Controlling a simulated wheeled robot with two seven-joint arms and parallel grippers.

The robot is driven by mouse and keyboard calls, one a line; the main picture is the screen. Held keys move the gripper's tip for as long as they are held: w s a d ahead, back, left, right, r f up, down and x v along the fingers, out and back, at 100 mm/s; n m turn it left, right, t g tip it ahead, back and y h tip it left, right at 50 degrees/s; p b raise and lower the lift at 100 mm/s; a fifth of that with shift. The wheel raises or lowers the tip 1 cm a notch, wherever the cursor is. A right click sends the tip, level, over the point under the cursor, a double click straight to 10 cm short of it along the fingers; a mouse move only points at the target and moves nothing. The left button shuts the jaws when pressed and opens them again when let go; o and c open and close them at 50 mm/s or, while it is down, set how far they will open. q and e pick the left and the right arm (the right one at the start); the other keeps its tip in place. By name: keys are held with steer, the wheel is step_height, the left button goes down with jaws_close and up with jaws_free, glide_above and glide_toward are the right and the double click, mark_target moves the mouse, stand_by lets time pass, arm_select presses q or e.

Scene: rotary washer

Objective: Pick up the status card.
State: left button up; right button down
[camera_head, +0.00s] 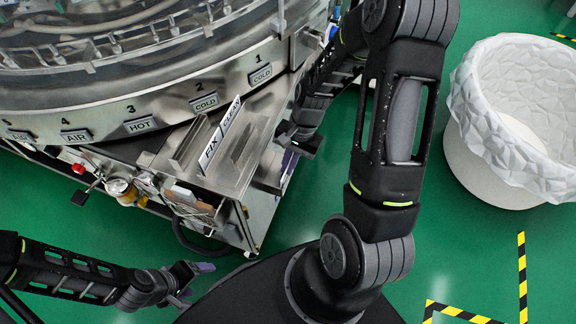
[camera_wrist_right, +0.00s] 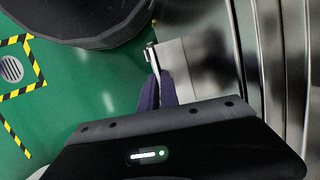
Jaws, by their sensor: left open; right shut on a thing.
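A white sign reading FIX (camera_head: 212,146) and CLEAN (camera_head: 231,117) stands along the top of the steel box at the washer's front corner. I cannot tell if it is the status card itself or its holder. My right gripper (camera_head: 289,166) is at the box's right edge, apart from the sign. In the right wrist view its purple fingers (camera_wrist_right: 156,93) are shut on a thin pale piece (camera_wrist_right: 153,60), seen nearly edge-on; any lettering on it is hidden. My left gripper (camera_head: 192,283) is open and empty, low over the green floor at lower left.
The round steel washer (camera_head: 130,95) with its numbered HOT, COLD and AIR plates fills the upper left. Valves and a gauge (camera_head: 118,187) jut from its front. A white bin (camera_head: 490,150) stands at right. Green floor lies clear at lower right, with striped tape (camera_head: 522,275).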

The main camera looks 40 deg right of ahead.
step_height(320, 180, up, 10)
steer(key=p, duration=0.2)
steer(key=shift+w+r+p, duration=0.1)
steer(key=shift+p, duration=0.2)
stand_by(0.4)
step_height(320, 180, up, 7)
steer(key=p, duration=0.6)
steer(key=shift+p, duration=0.3)
stand_by(0.3)
